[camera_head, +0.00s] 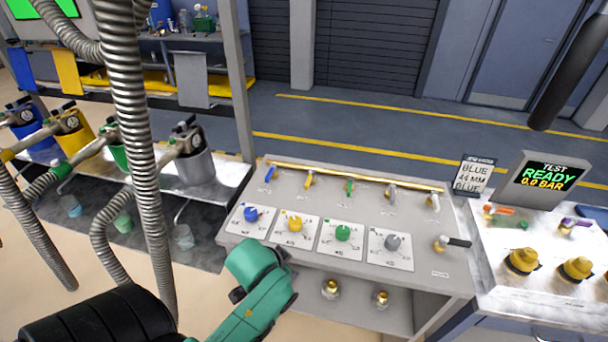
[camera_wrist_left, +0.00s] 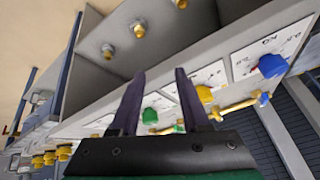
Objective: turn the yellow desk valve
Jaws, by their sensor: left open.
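The desk (camera_head: 265,165) has a row of round knobs on white plates: blue, yellow, green and grey. The yellow knob (camera_head: 295,224) is second from the left; behind it stands a small yellow lever (camera_head: 309,180). In the left wrist view the yellow knob (camera_wrist_left: 204,93) is just right of my left gripper (camera_wrist_left: 158,72), whose two dark fingers are apart with nothing between them. The green knob (camera_wrist_left: 149,115) shows between the fingers. In the head view my green left wrist is at the desk's front left edge and its fingertips are hidden. My right gripper is not in view.
Blue (camera_head: 251,214), green (camera_head: 343,233) and grey (camera_head: 392,242) knobs flank the yellow one. A black-handled lever (camera_head: 452,243) is at the desk's right. A test screen (camera_head: 545,178) reads READY, 0.0 BAR. Ribbed hoses (camera_head: 135,120) hang at the left.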

